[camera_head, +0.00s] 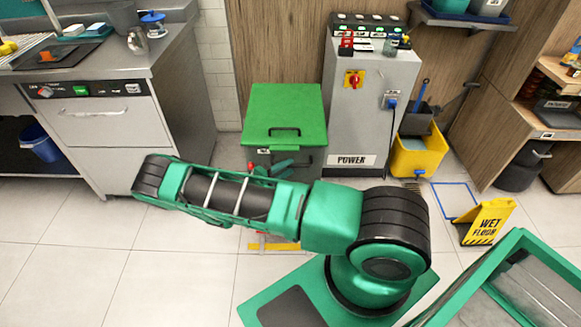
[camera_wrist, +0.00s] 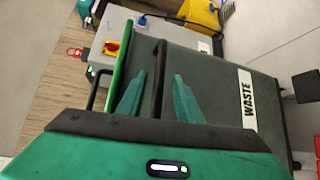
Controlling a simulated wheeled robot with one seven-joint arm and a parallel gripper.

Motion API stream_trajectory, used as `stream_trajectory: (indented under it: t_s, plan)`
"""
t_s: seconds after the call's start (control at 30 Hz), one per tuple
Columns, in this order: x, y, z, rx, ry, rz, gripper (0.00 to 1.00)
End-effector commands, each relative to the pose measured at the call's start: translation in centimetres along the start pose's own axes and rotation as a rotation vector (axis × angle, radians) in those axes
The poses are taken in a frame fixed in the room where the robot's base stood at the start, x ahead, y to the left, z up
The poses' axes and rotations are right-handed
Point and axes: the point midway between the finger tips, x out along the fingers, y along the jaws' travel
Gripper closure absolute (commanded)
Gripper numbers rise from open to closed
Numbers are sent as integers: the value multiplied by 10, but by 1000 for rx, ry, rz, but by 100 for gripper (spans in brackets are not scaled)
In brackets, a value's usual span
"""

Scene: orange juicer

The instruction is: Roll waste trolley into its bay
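The waste trolley (camera_head: 285,105) has a green lid with a black handle and a dark body. It stands against the wall between the steel counter and the grey power cabinet. In the wrist view its dark side (camera_wrist: 215,75) carries a white WASTE label. My gripper (camera_wrist: 159,76) is at the trolley's front, with one green finger on each side of a black bar handle (camera_wrist: 159,60). The fingers are apart, with gaps to the bar. In the head view my arm hides the trolley's lower front. A blue outlined rectangle (camera_head: 453,184) is on the floor at right; I cannot tell if it is the bay.
The power cabinet (camera_head: 362,115) stands right of the trolley, then a yellow mop bucket (camera_head: 420,155). A wet floor sign (camera_head: 487,222) stands near the blue outline. The steel counter (camera_head: 110,130) is at left. A yellow floor marking (camera_head: 274,246) shows beyond my arm. The tiled floor at left is clear.

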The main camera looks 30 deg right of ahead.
Motion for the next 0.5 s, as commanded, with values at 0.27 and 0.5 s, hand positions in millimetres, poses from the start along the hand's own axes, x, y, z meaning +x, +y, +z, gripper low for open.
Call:
stream_trajectory:
  t_s: [0.27,0.5]
  plan:
    - [28,0,0,0,0,0,68]
    - [31,0,0,0,1,0,68]
